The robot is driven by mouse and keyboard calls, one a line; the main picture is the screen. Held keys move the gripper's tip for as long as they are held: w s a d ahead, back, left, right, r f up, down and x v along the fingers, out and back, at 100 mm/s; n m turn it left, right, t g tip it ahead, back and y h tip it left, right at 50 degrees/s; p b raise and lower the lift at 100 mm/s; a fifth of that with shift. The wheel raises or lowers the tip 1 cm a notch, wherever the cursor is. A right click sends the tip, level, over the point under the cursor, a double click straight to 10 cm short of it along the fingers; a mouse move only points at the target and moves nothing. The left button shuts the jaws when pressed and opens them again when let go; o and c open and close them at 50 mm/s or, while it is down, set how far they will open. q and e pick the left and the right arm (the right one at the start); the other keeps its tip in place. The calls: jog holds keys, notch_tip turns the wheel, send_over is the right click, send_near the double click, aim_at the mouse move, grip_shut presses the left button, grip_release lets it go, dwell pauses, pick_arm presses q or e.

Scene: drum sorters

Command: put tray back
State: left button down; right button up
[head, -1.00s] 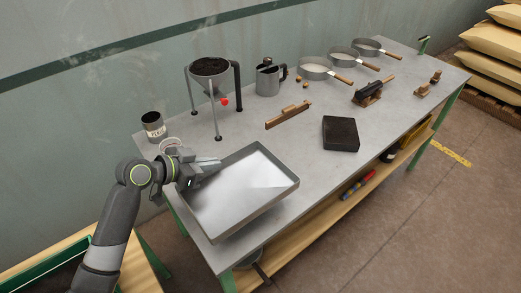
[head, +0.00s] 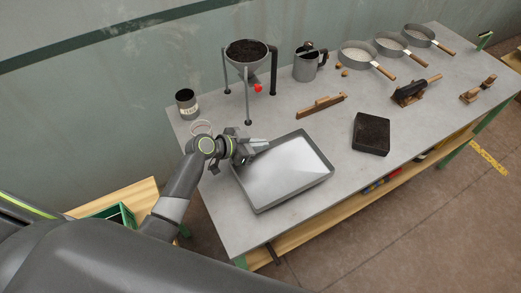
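The tray (head: 290,173) is a shallow grey metal pan with a bright, empty floor. It sits level on the left part of the grey workbench, inside the front edge. My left gripper (head: 262,146) is at the tray's back-left rim, and its fingers look spread apart there. Whether they still touch the rim is hard to see. My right gripper is out of view.
The workbench (head: 222,208) holds a funnel of dark soil on a stand (head: 247,58), a labelled tin (head: 187,103), a metal can (head: 309,66), a wooden tool (head: 320,107), a black block (head: 371,134) and several round sieves (head: 358,53).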

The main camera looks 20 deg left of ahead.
aim_at(259, 152)
pick_arm(q)
notch_tip(259, 152, down, 3)
jog(key=shift+f, duration=0.15)
jog(key=shift+f, duration=0.1)
jog(key=shift+f, duration=0.1)
jog(key=c, duration=1.7)
grip_release()
